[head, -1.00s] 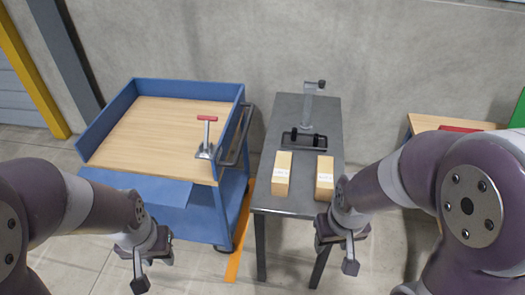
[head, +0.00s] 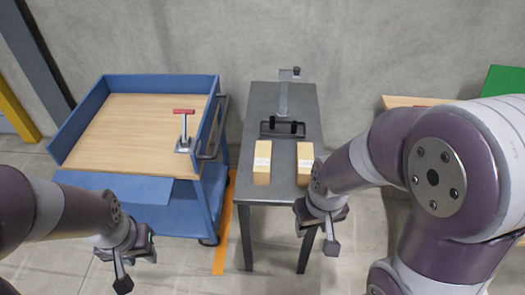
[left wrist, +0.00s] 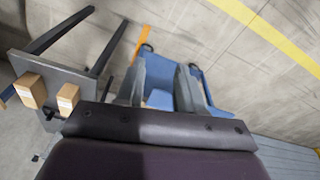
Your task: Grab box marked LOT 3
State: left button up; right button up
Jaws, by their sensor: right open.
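Two small tan cardboard boxes stand side by side near the front of a grey table (head: 284,108): a left box (head: 262,163) and a right box (head: 304,163). Each has a white label, but the print is too small to read, so I cannot tell which is LOT 3. Both boxes also show at the left of the left wrist view, one (left wrist: 30,90) beside the other (left wrist: 68,98). My right gripper (head: 323,238) is open and empty, just in front of and right of the right box. My left gripper (head: 125,262) is open and empty, in front of the blue cart.
A blue cart (head: 130,190) with a wooden top stands left of the table, carrying a red-handled clamp (head: 184,130). A wooden table (head: 400,101) is at the right, partly hidden by my right arm.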

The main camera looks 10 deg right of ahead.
aim_at(304, 155)
jog(key=i+l, duration=0.1)
jog(key=l, duration=0.3)
jog(key=i+l+z, duration=0.1)
jog(key=l, duration=0.3)
jog(key=i+l+z, duration=0.1)
jog(key=l, duration=0.3)
jog(key=i+l, duration=0.15)
jog(key=l, duration=0.2)
jog(key=i+l+z, duration=0.1)
jog(key=l, duration=0.3)
jog(key=i+l, duration=0.2)
jog(key=l, duration=0.15)
jog(key=z, duration=0.05)
